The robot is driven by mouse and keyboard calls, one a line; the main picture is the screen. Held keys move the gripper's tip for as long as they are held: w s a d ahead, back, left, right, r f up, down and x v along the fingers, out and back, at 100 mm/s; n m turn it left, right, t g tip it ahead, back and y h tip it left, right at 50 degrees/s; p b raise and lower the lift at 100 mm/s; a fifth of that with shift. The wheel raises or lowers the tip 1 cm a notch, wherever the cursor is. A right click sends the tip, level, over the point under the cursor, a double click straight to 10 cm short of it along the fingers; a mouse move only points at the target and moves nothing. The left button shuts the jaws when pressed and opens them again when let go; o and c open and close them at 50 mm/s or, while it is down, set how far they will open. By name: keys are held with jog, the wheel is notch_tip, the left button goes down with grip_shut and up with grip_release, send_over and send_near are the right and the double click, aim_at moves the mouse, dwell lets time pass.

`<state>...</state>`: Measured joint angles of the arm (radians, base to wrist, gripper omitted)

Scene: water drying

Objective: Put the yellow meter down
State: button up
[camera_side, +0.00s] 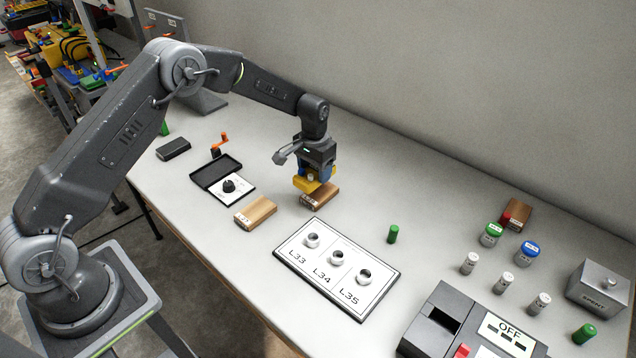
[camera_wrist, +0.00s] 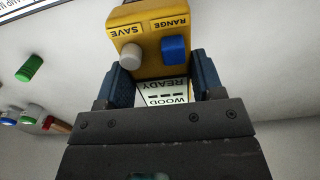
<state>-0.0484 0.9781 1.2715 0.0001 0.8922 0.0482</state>
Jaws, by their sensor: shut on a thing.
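The yellow meter (camera_side: 305,185) is held in my gripper (camera_side: 313,174) near the middle of the table. It also shows in the wrist view (camera_wrist: 150,15), between two blue fingers shut on its sides. SAVE and RANGE labels sit by a white knob and a blue one. Its screen, seen upside down, reads WOOD, dashes and READY. A wood block (camera_side: 324,198) with a label lies just under and beside the meter in the side view. I cannot tell whether the meter touches it.
Another wood block (camera_side: 256,213) lies left, near an open black case (camera_side: 216,171). A white L33–L35 panel (camera_side: 336,270) lies in front. A green cylinder (camera_side: 393,234) stands right of it.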

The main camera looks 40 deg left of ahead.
aim_at(318, 193)
jog(key=shift+w+d+f, duration=0.2)
jog(key=shift+d+f, duration=0.15)
jog(key=shift+d, duration=0.1)
jog(key=shift+f, duration=1.85)
jog(key=shift+f, duration=0.15)
jog(key=o, duration=1.2)
jog(key=shift+c, duration=0.2)
